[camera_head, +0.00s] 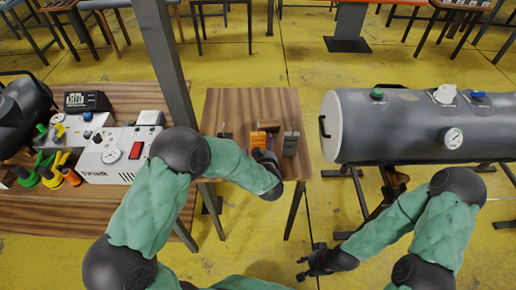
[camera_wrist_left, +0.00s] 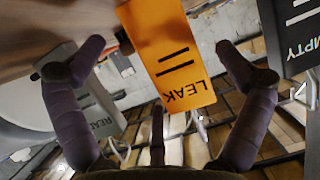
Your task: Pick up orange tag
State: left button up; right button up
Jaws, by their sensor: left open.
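The orange tag (camera_wrist_left: 168,52), marked LEAK, hangs between the two spread fingers of my left gripper (camera_wrist_left: 155,58) in the left wrist view, with a visible gap to each finger. In the head view the orange tag (camera_head: 257,139) is at the small wooden table, and my left gripper (camera_head: 266,156) is right in front of it, partly hiding that area. My left gripper is open and holds nothing. My right gripper (camera_head: 304,268) is low over the floor, right of the small table, apart from all objects; its fingers look spread and empty.
A light grey tag (camera_wrist_left: 90,118) and a dark tag marked EMPTY (camera_wrist_left: 292,35) flank the orange one closely. A grey tank (camera_head: 400,125) stands to the right. A wooden bench (camera_head: 70,215) with a pump unit (camera_head: 115,155) is left, beside a grey post (camera_head: 165,55).

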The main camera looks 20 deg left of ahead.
aim_at(262, 146)
pick_arm(q)
jog(key=b+x, duration=0.1)
jog(key=x, duration=0.2)
jog(key=shift+w, duration=0.1)
jog(key=c, duration=1.2)
jog(key=shift+r, duration=0.15)
